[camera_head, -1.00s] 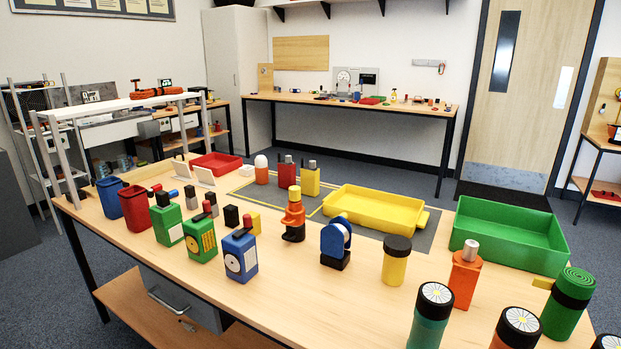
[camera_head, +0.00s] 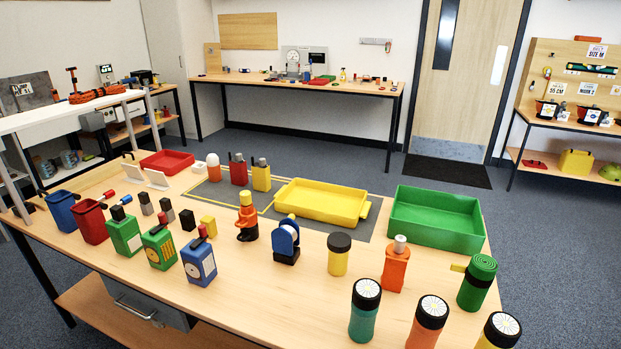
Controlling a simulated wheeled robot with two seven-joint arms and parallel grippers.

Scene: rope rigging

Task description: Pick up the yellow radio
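A yellow radio-like block (camera_head: 261,178) with a dark grey knob on top stands upright on the grey mat (camera_head: 213,192), inside a yellow outline. It is just right of a similar red block (camera_head: 238,173) and left of the yellow tray (camera_head: 320,203). It is small in view, so its front details cannot be made out. Nothing covers it. Neither of my grippers is in view, and nothing is seen holding the block.
Green radios (camera_head: 126,236) and a blue one (camera_head: 198,264) stand nearer, at the left. A green tray (camera_head: 437,234) is at the right. Several flashlights (camera_head: 365,310) line the front right edge. Bare wood (camera_head: 260,300) is free at the front middle.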

